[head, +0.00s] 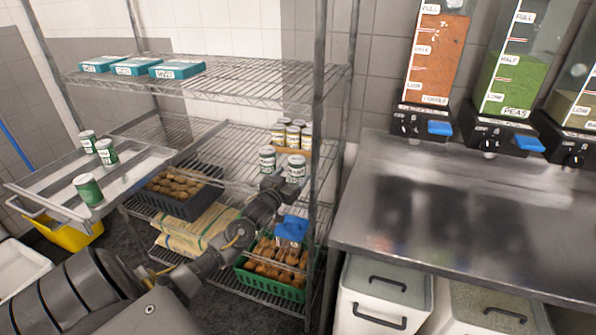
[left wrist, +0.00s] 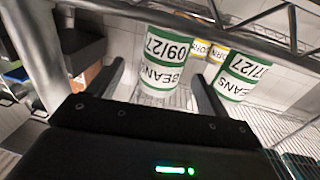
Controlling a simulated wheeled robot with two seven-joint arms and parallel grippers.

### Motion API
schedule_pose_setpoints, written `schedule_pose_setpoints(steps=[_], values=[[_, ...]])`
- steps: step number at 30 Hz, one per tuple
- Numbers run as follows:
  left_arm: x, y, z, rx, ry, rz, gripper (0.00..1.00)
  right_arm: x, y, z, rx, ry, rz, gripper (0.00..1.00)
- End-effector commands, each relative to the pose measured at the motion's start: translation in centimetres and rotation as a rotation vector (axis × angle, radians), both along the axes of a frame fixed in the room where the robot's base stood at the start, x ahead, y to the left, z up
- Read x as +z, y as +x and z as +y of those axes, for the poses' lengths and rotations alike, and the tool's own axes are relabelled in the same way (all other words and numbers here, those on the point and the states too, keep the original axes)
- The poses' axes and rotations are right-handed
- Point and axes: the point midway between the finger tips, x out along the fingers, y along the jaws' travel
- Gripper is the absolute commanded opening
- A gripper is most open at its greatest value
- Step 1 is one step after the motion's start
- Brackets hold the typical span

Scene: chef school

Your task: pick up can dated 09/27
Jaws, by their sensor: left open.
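The can dated 09/27 (left wrist: 165,55) is a white beans can with green bands. In the left wrist view it stands between the two fingers of my open left gripper (left wrist: 160,85), which are not closed on it. In the head view I take it to be the right one of two front cans (head: 296,170) on the middle wire shelf; its date is too small to read there. My left gripper (head: 282,186) is just in front of it. A second beans can (left wrist: 240,72), date ending in 7/27, stands beside it; it is the left front can (head: 267,160) in the head view.
Yellow-labelled cans (head: 292,132) stand behind. A rack post (head: 318,120) rises close on the right. A tray (head: 130,178) at left holds three green-and-white cans. A dark crate (head: 190,208) and a green crate (head: 270,288) sit lower. A steel counter (head: 440,220) is at right.

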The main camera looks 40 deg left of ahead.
Motion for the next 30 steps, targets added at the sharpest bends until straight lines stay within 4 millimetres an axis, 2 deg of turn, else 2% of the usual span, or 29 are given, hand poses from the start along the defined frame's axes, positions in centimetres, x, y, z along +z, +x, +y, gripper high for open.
schedule_pose_setpoints(steps=[5,12,17,26,30], values=[[0.0,0.3,0.1,0.0,0.0,0.001,0.79,0.2,0.1,-0.2,0.001,-0.002,0.0,0.36],[0.3,3.1,1.1,0.0,0.0,0.0,0.79,1.7,0.1,-0.4,0.003,-0.005,-0.001,0.36],[0.0,4.7,1.5,0.0,0.0,0.0,0.79,1.9,0.1,-0.4,0.003,-0.005,-0.001,0.36],[-0.2,5.1,1.5,0.0,0.0,0.001,0.79,1.9,0.1,-0.4,0.003,-0.005,-0.002,0.36],[-0.2,5.1,1.5,-0.001,0.0,0.001,0.61,1.9,0.1,-0.4,0.002,-0.004,-0.002,0.36]])
